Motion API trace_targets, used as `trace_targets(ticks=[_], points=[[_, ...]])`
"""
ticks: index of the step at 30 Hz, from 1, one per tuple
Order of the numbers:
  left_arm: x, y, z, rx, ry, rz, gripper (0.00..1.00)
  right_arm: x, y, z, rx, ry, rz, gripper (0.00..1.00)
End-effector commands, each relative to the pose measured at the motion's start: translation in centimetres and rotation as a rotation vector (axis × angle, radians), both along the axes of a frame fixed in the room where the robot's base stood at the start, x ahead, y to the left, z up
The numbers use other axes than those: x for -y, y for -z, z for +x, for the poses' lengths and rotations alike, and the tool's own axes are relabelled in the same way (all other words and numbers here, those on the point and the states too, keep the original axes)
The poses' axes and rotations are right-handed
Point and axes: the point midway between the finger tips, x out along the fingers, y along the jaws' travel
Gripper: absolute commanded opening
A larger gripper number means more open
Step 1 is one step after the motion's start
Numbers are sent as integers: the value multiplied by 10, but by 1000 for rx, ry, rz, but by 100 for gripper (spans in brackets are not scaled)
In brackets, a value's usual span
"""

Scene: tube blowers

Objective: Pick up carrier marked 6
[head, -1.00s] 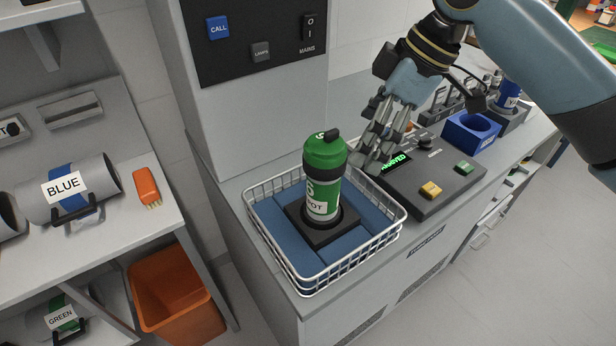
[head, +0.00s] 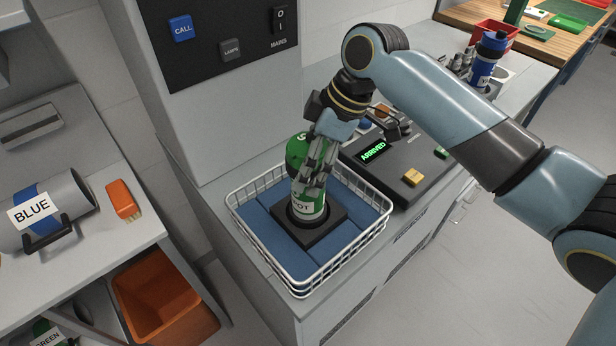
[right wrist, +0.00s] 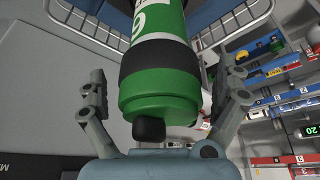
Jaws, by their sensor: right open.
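The green carrier (head: 297,152) stands upright in a black square holder (head: 313,233) inside a white wire basket (head: 297,280) with blue padding. My right gripper (head: 312,185) is in front of it in the head view and hides much of its body and label. In the right wrist view the carrier (right wrist: 160,85) lies between the two spread fingers of my right gripper (right wrist: 165,108), with a gap on each side. My left gripper is not in view.
A control box (head: 400,165) with a lit ARRIVED display stands right of the basket. A blue carrier (head: 485,58) stands farther back. At left, a shelf holds a tube marked BLUE (head: 45,212) and an orange brush (head: 123,200), above an orange bin (head: 165,295).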

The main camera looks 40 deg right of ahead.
Motion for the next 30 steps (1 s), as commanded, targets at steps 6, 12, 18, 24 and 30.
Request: trace_targets(ticks=[6,12,18,24,30], points=[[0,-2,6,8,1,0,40,-3,9,2,1,-2,0,100],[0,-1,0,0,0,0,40,-3,9,2,0,-1,0,88],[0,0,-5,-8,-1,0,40,-3,8,2,0,-1,0,62],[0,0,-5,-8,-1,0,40,-3,8,2,0,-1,0,36],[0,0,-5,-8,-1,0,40,-3,8,2,2,-1,0,22]])
